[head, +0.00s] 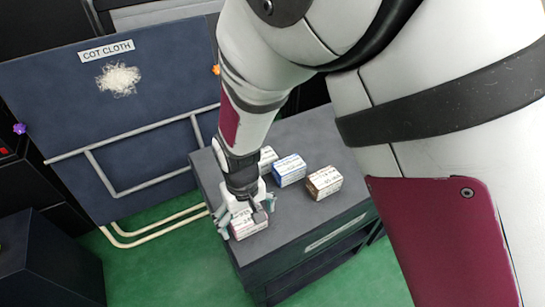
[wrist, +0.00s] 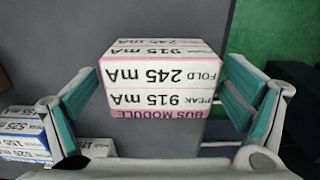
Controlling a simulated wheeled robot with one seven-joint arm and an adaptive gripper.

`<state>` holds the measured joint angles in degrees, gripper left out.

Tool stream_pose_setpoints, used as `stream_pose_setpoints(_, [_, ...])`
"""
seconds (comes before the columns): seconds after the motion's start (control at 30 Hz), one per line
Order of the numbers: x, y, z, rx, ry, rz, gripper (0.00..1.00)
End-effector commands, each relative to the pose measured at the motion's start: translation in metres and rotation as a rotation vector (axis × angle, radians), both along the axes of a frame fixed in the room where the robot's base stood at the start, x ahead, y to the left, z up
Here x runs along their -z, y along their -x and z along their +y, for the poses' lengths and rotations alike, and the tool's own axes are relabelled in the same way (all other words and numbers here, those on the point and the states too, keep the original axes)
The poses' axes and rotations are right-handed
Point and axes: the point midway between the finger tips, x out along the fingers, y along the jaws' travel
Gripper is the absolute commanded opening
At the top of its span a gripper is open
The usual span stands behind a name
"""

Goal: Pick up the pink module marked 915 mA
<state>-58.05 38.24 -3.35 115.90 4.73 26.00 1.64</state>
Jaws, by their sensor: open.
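The pink module (head: 249,226) sits near the front-left corner of the dark cabinet top (head: 310,215). In the wrist view the pink-edged white module (wrist: 160,78) shows upside-down print: "PEAK 915 mA", "FOLD 245 mA" and "BUS MODULE". My gripper (head: 246,216) is above and around it, pointing down. In the wrist view my gripper (wrist: 162,98) is open, with one teal-padded finger on each side of the module. Gaps show between the pads and the module. In the head view my gripper partly hides the module.
A white module (head: 267,159), a blue module (head: 290,170) and a brown module (head: 323,182) stand farther back on the cabinet. A navy panel labelled "COT CLOTH" (head: 110,110) with grey pipes stands to the left. Green floor (head: 180,262) lies beyond the cabinet's edge.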

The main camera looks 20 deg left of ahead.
Motion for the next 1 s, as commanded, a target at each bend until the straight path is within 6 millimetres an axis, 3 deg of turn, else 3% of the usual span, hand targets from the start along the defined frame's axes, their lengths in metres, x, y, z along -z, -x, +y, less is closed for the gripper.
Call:
stream_pose_setpoints(0.1, [-0.001,0.0,0.0,0.0,0.0,0.0,0.92])
stream_pose_setpoints(0.33, [-0.001,0.0,0.0,0.0,0.0,0.0,0.4])
stream_pose_setpoints(0.73, [-0.005,0.0,0.0,0.001,-0.001,-0.001,0.39])
stream_pose_setpoints(1.0, [-0.033,-0.001,0.001,0.0,-0.003,-0.003,0.39])
